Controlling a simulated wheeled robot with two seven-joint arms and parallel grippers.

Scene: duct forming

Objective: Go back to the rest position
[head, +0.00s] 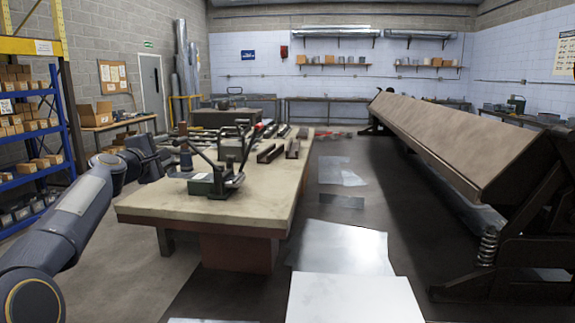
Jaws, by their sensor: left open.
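My left arm comes in from the lower left and reaches up to the left edge of the workbench (150,207). My left gripper (168,157) is at its end, dark and small, beside the bench's left edge. It is open, and I see nothing held in it. Its fingertips are hard to make out against the dark tools behind. My right gripper is not in view.
A bench machine with lever arms (215,182) and several tools stand on the workbench. A long folding machine (470,130) fills the right. Metal sheets (345,247) lie on the floor between, with a pale panel (353,299) in front. Blue shelving (70,140) stands left.

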